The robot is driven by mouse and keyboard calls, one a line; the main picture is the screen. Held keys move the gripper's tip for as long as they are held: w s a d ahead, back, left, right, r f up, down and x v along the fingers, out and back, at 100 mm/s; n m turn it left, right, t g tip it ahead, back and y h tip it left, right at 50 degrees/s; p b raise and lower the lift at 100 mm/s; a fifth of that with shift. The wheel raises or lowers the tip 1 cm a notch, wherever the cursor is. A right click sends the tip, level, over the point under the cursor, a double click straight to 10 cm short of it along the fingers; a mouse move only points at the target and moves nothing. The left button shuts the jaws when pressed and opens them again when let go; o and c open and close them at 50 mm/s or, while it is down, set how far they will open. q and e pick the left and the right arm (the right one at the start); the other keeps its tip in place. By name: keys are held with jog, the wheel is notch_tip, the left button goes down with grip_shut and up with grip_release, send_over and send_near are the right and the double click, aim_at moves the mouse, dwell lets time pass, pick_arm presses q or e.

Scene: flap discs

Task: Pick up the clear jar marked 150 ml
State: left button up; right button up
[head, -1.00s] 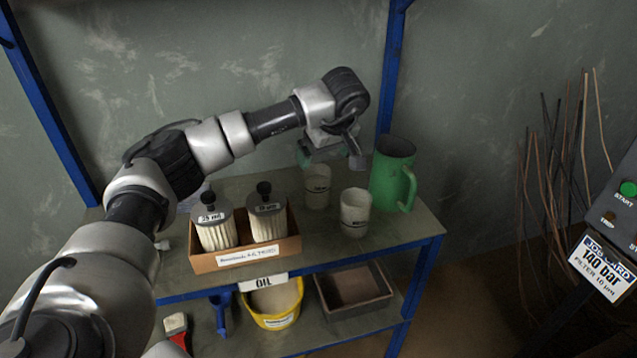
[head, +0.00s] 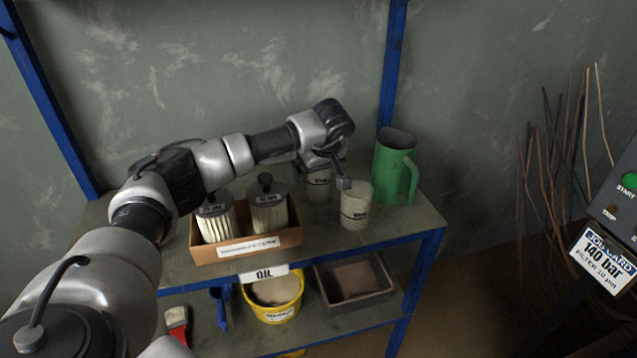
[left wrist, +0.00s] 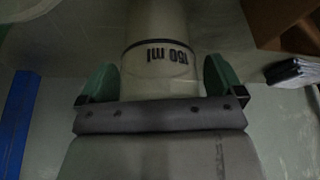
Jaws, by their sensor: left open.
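The clear jar marked 150 ml (left wrist: 160,65) stands between the two green-padded fingers of my left gripper (left wrist: 162,80) in the left wrist view. Its label reads upside down there. The fingers are open, one on each side of the jar, with narrow gaps beside it. In the head view this jar (head: 318,188) stands at the back of the shelf top, partly hidden by my left gripper (head: 322,166). A second, similar jar (head: 355,206) stands in front and to the right of it; its marking is too small to read. My right gripper is not in view.
A green jug (head: 394,168) stands right of the jars. A cardboard box (head: 225,254) with two filter-like parts is on the left. The shelf top (head: 415,225) is bare at its front right. A yellow bucket (head: 276,310) and a grey tray (head: 352,298) are below.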

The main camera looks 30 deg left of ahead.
pick_arm(q)
jog(key=c, duration=1)
